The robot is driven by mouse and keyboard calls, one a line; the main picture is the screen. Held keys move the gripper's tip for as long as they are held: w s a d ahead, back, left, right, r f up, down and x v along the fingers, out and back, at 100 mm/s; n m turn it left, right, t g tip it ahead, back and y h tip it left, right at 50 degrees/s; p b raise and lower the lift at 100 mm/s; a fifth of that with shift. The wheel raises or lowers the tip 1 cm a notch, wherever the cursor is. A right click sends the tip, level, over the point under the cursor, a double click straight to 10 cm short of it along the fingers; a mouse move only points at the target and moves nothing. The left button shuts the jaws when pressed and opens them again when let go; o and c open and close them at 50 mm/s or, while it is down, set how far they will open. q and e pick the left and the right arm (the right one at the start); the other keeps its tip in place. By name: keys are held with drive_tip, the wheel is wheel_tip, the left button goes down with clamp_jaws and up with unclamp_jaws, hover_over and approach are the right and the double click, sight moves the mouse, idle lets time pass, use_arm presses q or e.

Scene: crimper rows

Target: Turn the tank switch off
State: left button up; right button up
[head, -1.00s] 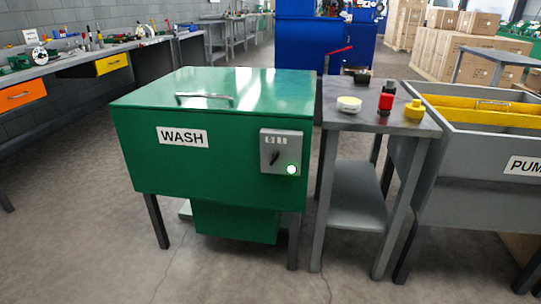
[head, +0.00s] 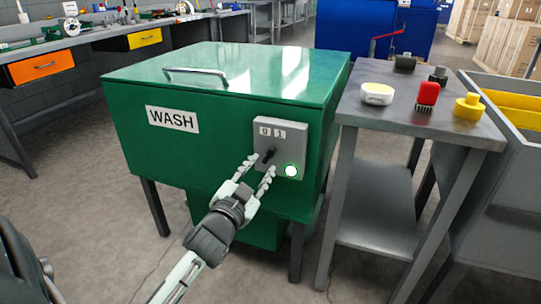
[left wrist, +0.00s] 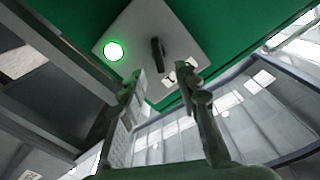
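The green WASH tank (head: 200,140) stands in the middle of the head view. Its grey switch plate (head: 291,140) has a black lever (head: 267,156), 0 and 1 labels above it and a lit, greenish-white lamp (head: 291,171). I cannot tell which label the lever points to. My left gripper (head: 260,166) is open in front of the plate, its fingertips close to the lever. In the left wrist view the lever (left wrist: 158,54) stands beyond the gap between the open fingers (left wrist: 160,88); contact is not clear. My right gripper is out of view.
A grey side table (head: 400,105) right of the tank holds a white-and-yellow round item (head: 377,94), a red item (head: 428,93) and a yellow item (head: 469,105). A grey tub (head: 495,160) stands at far right. Open floor lies in front.

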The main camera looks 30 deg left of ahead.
sight(269, 156)
use_arm(q)
drive_tip(key=shift+x, duration=2.75)
clamp_jaws()
